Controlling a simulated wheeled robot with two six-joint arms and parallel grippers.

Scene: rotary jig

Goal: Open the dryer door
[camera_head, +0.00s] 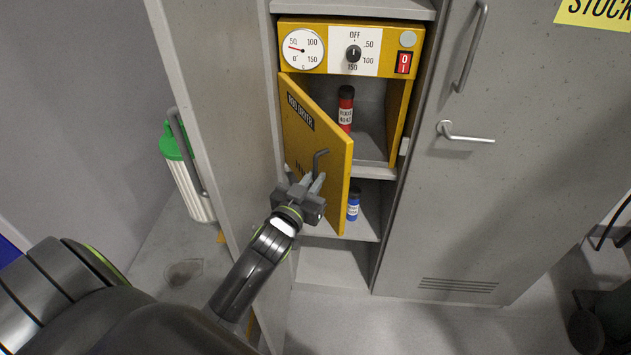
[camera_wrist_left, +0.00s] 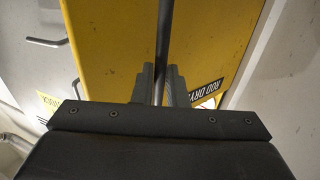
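The yellow dryer (camera_head: 288,57) sits inside a grey cabinet, with a gauge and dial on its front. Its yellow door (camera_head: 303,145) is hinged on the left and stands partly open, swung out toward me. The door also shows in the left wrist view (camera_wrist_left: 110,45). A dark bent handle (camera_head: 319,158) sticks out from the door near its lower part. My left gripper (camera_head: 312,182) is at this handle. In the left wrist view, the handle bar (camera_wrist_left: 164,35) runs between the two fingers, which appear closed on it. My right gripper is not in view.
A red bottle (camera_head: 346,108) stands inside the dryer and a blue bottle (camera_head: 353,205) on the shelf below. The open cabinet door (camera_head: 215,75) stands left of the dryer, close to my left arm. A closed grey locker door (camera_head: 500,200) is at right.

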